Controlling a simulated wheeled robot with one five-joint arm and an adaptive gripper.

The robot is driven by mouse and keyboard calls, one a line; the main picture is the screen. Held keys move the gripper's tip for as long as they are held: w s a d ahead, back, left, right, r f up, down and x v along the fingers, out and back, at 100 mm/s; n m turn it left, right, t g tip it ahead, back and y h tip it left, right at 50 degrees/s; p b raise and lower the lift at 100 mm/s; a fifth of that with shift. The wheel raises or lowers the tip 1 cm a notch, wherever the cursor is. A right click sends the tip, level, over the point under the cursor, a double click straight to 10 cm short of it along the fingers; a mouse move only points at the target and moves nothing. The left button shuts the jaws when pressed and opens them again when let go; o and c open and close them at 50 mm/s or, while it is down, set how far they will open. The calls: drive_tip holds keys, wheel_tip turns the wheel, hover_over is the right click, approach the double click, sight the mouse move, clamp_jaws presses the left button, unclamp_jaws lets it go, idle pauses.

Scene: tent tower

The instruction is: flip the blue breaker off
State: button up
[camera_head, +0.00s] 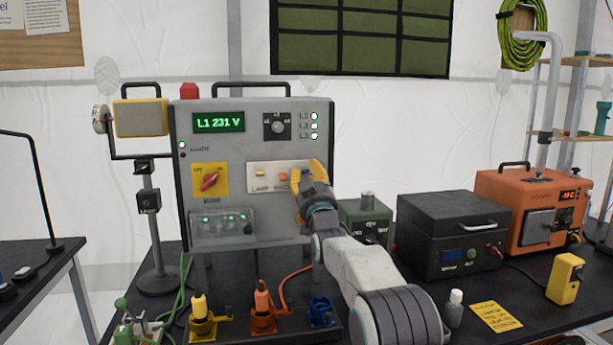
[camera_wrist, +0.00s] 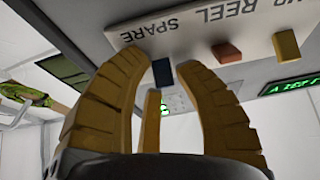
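The blue breaker (camera_wrist: 162,72) is a small dark-blue lever on a pale labelled strip (camera_wrist: 200,32), at the end marked SPARE. In the head view my gripper hides it. My gripper (camera_wrist: 160,62) has yellow fingers, spread apart, with the blue lever between the two outer tips. I cannot tell whether any finger touches it, or which way it is set. In the head view my gripper (camera_head: 312,168) is at the right end of the breaker strip (camera_head: 262,177). An orange breaker (camera_wrist: 226,52) and a yellow breaker (camera_wrist: 287,45) sit along the same strip.
The grey panel (camera_head: 235,150) also carries a red rotary switch (camera_head: 209,181), a green display (camera_head: 218,122) and a selector knob (camera_head: 277,126). Yellow, orange and blue plugs stand below it. A black box (camera_head: 450,235) and an orange unit (camera_head: 532,208) stand to the right.

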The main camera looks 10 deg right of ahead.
drive_tip(key=shift+o, duration=1.1)
drive_tip(key=shift+a+f, duration=0.1)
drive_tip(key=shift+a, duration=0.05)
drive_tip(key=shift+f, duration=0.1)
drive_tip(key=v, duration=1.1)
drive_tip(key=shift+s, duration=0.4)
drive_tip(key=shift+f, duration=0.1)
